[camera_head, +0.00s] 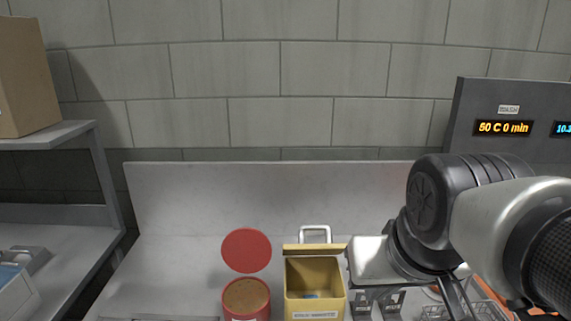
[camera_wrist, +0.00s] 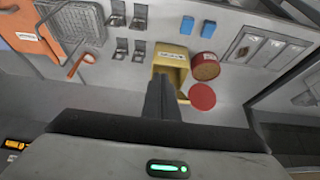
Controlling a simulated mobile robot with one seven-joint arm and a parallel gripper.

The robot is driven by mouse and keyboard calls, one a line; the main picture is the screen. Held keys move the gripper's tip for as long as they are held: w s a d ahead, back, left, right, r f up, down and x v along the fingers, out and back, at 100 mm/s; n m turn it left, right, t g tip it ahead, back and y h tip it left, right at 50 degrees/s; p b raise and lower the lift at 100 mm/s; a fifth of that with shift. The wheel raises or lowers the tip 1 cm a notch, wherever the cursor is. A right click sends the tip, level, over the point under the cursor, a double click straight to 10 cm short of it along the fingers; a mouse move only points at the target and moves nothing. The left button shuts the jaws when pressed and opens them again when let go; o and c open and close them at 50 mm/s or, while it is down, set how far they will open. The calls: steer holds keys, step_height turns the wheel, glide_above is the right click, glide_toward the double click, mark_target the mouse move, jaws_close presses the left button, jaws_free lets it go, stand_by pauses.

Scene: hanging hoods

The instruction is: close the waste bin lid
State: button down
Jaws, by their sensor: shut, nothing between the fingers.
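The yellow waste bin (camera_head: 314,288) stands on the bench in the head view, with a label on its front. In the wrist view the yellow bin (camera_wrist: 174,57) is just beyond my gripper (camera_wrist: 160,82). My gripper's fingers are together and empty, and they overlap part of the bin in that view. I cannot tell from this whether they touch it. In the head view my arm reaches in from the right, beside the bin.
A red round container (camera_head: 246,298) with its red lid (camera_head: 246,250) raised stands left of the bin. Black stands (camera_head: 378,303) and a wire basket (camera_head: 455,311) are at right. In the wrist view, blue boxes (camera_wrist: 188,25) and an orange item (camera_wrist: 38,37) lie beyond.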

steer(key=w+a+b, duration=0.1)
steer(key=w+a, duration=0.2)
steer(key=w, duration=1.3)
steer(key=w+a+b, duration=0.1)
steer(key=w+a, duration=0.1)
steer(key=w, duration=1.3)
step_height(320, 180, down, 9)
steer(key=w, duration=0.1)
steer(key=shift+w+p, duration=0.15)
steer(key=shift+p, duration=0.2)
steer(key=shift+a, duration=0.1)
steer(key=shift+f, duration=0.15)
